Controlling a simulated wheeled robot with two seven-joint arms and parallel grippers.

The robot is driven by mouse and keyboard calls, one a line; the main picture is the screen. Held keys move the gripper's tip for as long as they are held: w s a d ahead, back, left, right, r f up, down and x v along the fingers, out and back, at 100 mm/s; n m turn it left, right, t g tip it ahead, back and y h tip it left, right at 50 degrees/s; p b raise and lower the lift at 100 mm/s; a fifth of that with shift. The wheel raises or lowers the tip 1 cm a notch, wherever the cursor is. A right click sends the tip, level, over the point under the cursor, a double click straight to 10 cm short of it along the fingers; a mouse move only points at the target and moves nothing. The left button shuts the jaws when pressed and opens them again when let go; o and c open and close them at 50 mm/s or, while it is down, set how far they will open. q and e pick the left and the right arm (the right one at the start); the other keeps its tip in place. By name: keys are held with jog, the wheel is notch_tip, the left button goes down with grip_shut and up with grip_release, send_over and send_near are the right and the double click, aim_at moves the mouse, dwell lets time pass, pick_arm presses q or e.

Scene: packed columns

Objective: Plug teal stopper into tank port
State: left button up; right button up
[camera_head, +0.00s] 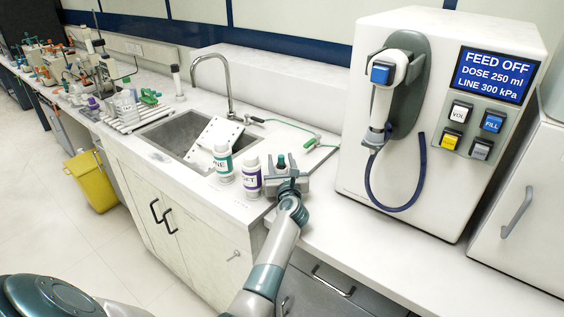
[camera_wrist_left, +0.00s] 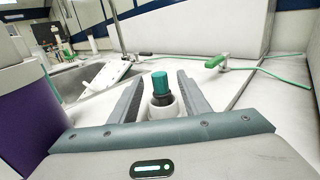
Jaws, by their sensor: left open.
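The teal stopper (camera_head: 281,160) shows at the far end of my left gripper (camera_head: 282,167) on the counter beside the sink. In the left wrist view the stopper (camera_wrist_left: 160,82) stands upright on a dark neck above a whitish, rounded base. It is between the two grey fingers of my open left gripper (camera_wrist_left: 160,90), with gaps on both sides. I cannot tell whether the base is part of the stopper or a separate holder. No tank port can be made out with certainty. My right gripper is not in view.
A purple-labelled bottle (camera_head: 251,178) stands close left of my gripper, beside a green-labelled bottle (camera_head: 222,165). The sink (camera_head: 180,133) and tap (camera_head: 228,90) lie beyond. A green-handled fitting (camera_head: 313,141) with tubing lies behind. The dispenser (camera_head: 400,170) stands right.

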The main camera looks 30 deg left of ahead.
aim_at(281, 156)
pick_arm(q)
jog(key=shift+w, duration=0.1)
jog(key=c, duration=1)
grip_shut()
jog(key=shift+r, duration=0.8)
notch_tip(281, 156, up, 3)
jog(key=shift+f, duration=0.15)
jog(key=s+d+r+b, duration=0.1)
jog(key=s+d+r, duration=0.5)
jog(key=s+d, duration=0.1)
jog(key=shift+s+d+r, duration=0.3)
jog(key=shift+s+d, duration=0.1)
jog(key=shift+s, duration=0.5)
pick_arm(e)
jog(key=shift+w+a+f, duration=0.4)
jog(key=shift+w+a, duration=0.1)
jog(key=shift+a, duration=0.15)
